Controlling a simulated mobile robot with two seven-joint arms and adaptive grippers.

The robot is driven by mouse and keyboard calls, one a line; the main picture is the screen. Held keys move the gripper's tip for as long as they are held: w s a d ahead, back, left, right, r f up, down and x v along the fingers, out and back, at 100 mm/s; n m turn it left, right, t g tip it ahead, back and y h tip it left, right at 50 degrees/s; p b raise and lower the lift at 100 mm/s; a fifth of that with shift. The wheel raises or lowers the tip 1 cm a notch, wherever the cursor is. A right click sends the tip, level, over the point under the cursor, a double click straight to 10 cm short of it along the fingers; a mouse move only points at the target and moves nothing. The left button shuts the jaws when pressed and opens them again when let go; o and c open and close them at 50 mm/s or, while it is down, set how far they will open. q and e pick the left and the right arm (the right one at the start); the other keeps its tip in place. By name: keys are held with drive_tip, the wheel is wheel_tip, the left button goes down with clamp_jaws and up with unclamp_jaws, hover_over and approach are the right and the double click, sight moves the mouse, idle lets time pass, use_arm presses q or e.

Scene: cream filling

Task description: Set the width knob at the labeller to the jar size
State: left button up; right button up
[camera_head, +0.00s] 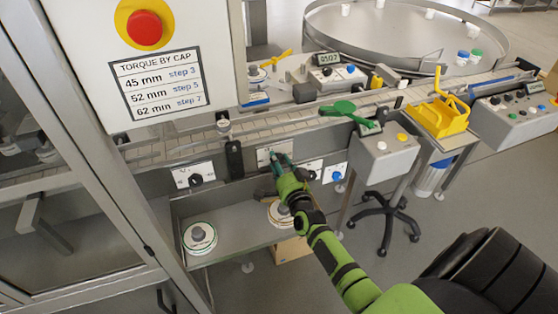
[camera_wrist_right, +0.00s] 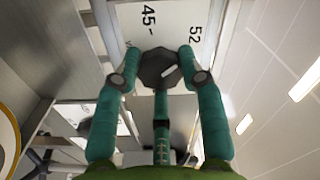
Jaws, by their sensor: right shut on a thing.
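My right gripper (camera_head: 279,163) reaches the front of the conveyor, at a white dial plate (camera_head: 265,152) that it partly covers. In the right wrist view the green fingers (camera_wrist_right: 160,73) close on both sides of a dark faceted knob (camera_wrist_right: 156,64). The knob's white pointer line slants up and to the right. Behind it the white plate (camera_wrist_right: 182,20) shows the marks 45 and 52, with 52 to the right. The rest of the scale is hidden. In the head view the knob is hidden by the gripper. My left gripper is not in view.
Another dial plate with a black knob (camera_head: 195,180) sits to the left. A blue knob (camera_head: 337,176) sits to the right. Below, a shelf carries a reel (camera_head: 200,237). A grey control box (camera_head: 384,155) stands right of the arm. A torque chart (camera_head: 160,84) hangs at upper left.

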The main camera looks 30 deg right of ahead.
drive_tip(key=n+p, duration=0.2)
drive_tip(key=n, duration=1)
drive_tip(key=shift+r, duration=0.1)
idle(0.6)
drive_tip(key=o, duration=1.1)
drive_tip(key=v, duration=1.2)
